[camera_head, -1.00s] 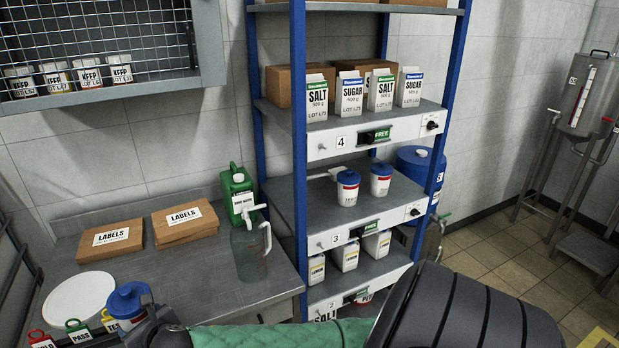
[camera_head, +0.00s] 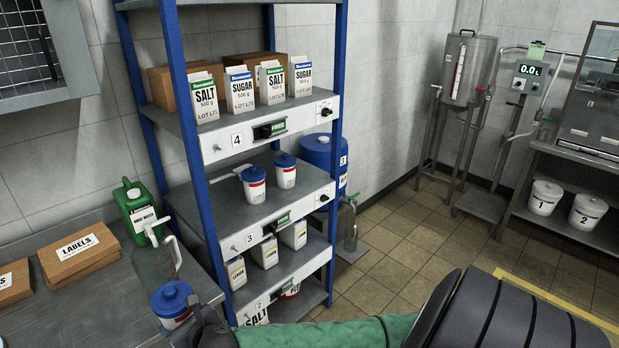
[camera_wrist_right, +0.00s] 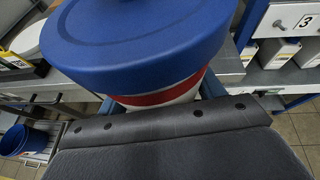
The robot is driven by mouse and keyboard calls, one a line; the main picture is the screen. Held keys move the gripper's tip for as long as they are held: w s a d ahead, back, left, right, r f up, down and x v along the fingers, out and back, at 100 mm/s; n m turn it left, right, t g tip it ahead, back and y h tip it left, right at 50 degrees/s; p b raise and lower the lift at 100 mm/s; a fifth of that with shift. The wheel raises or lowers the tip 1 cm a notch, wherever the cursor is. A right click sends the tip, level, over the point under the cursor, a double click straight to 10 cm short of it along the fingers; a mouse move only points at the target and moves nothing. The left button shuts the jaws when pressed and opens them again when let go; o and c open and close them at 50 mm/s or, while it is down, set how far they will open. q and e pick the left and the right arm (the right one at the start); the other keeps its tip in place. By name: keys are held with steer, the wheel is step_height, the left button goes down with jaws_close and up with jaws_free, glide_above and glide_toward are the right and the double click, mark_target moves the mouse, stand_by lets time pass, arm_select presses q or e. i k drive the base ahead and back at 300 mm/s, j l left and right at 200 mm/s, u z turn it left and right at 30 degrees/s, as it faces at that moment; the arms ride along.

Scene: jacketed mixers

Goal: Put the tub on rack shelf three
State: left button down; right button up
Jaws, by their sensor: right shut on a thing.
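A white tub with a blue lid and a red band (camera_head: 173,302) is in my right gripper (camera_head: 187,326), low in the head view over the right part of the steel bench. In the right wrist view the tub (camera_wrist_right: 135,45) fills the top, upright or nearly so, and the gripper (camera_wrist_right: 160,103) is shut on it, its fingers mostly hidden. Rack shelf three (camera_head: 222,206), marked with a 3 plate, is right of and beyond the tub. Two similar blue-lidded tubs, one in front (camera_head: 253,184) and one behind (camera_head: 285,171), stand on it. My left gripper is out of view.
A clear jug (camera_head: 155,262) and a green canister (camera_head: 133,203) stand on the bench just beyond the held tub. The rack's blue front post (camera_head: 193,150) rises at shelf three's left. Shelf four (camera_head: 262,118) with cartons is above. Shelf three has bare room at its front left and right.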

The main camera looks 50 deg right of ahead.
mark_target(227, 196)
steer(key=i+l+z, duration=0.2)
steer(key=i+z, duration=0.65)
steer(key=i, duration=0.1)
